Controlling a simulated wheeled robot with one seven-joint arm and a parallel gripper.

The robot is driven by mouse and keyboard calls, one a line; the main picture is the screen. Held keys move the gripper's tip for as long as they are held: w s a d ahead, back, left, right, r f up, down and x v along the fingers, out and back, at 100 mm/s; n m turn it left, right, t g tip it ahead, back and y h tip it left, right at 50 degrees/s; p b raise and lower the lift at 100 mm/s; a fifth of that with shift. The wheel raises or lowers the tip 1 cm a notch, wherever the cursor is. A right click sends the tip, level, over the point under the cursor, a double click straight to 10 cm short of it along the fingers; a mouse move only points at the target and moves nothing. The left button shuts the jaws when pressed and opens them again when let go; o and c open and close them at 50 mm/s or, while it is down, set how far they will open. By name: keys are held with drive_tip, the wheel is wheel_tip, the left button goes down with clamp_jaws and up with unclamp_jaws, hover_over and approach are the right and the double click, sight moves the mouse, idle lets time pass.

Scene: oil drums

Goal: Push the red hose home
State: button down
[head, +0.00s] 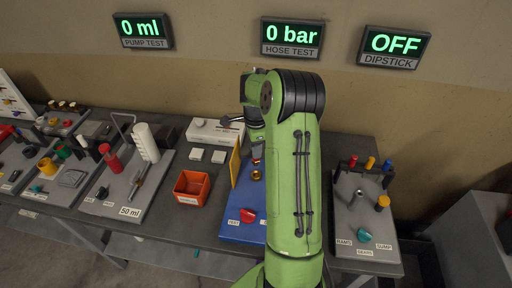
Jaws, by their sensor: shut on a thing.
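The blue hose-test board (235,229) stands on the bench under the HOSE TEST display (291,37), which reads 0 bar. My green arm covers much of its right side. My gripper (257,152) is over the back of the board, mostly hidden by my arm. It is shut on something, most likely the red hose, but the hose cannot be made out. A brass fitting (257,175) shows just below the gripper. How far any hose end sits in a fitting is hidden. A red knob (248,215) sits at the board's front left.
A yellow upright plate (236,164) stands at the board's left edge. An orange bin (192,187) is left of it, and a white box (215,132) is behind. The pump board (130,187) is further left. A grey dipstick board (365,218) with coloured caps is right of my arm.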

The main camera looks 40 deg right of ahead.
sight(256, 162)
drive_tip(key=shift+f+b, duration=2)
drive_tip(key=shift+f, duration=0.95)
drive_tip(key=shift+f+b, duration=0.55)
drive_tip(key=c, duration=0.9)
unclamp_jaws()
wheel_tip(256, 162, up, 16)
drive_tip(key=shift+f+p, duration=0.1)
drive_tip(key=shift+p, duration=1.1)
